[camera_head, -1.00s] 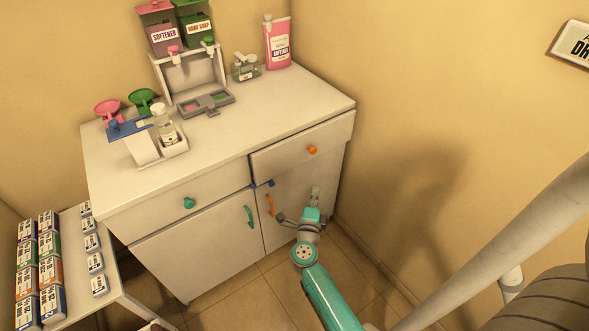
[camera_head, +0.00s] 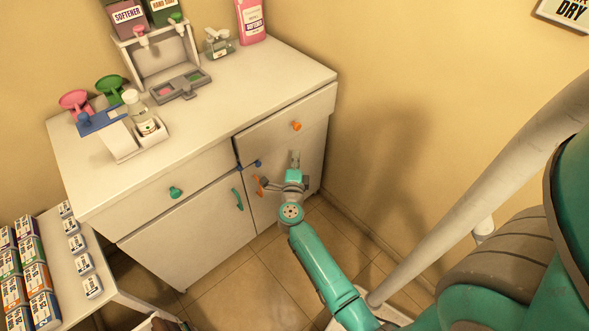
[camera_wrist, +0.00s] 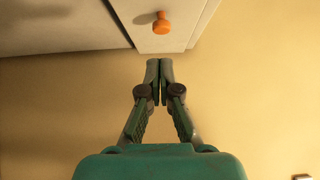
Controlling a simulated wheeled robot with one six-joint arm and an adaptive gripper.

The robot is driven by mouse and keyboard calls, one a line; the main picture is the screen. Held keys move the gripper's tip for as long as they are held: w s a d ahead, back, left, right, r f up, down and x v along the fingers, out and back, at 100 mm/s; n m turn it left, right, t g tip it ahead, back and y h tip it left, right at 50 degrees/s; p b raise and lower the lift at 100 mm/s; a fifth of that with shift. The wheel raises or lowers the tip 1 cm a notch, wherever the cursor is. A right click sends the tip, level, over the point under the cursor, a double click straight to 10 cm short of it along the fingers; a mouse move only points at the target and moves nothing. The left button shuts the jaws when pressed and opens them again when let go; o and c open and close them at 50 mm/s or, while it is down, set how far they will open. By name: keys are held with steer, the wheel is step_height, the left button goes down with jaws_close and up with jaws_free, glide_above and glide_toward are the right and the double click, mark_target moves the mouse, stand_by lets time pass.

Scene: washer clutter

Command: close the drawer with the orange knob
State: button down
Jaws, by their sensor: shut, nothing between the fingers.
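The drawer with the orange knob (camera_head: 277,137) is at the upper right of the white cabinet front in the head view. Its front stands a little proud of the cabinet, with a dark gap along its left side. Its orange knob (camera_head: 296,126) also shows at the top of the wrist view (camera_wrist: 161,25). My gripper (camera_head: 294,157) is in front of the cabinet, below the knob in the picture. In the wrist view, my gripper's fingertips (camera_wrist: 160,66) are together and empty, just below the drawer's lower edge in the picture. Contact with the drawer cannot be told.
The left drawer has a teal knob (camera_head: 175,192). A door below has a teal handle (camera_head: 239,199); an orange handle (camera_head: 260,186) is beside my gripper. Bottles and dispensers stand on the cabinet top (camera_head: 240,90). A low table with boxes (camera_head: 107,285) is at left. A wall is at right.

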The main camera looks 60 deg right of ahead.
mark_target(270, 137)
steer(key=shift+w+d, duration=0.25)
steer(key=shift+w, duration=0.7)
steer(key=shift+w+d, duration=0.2)
steer(key=shift+w, duration=0.75)
steer(key=w, duration=0.3)
steer(key=w+d, duration=0.1)
steer(key=w, duration=0.2)
steer(key=w+d, duration=0.1)
steer(key=w, duration=0.2)
steer(key=shift+w+r, duration=0.2)
steer(key=shift+w, duration=0.05)
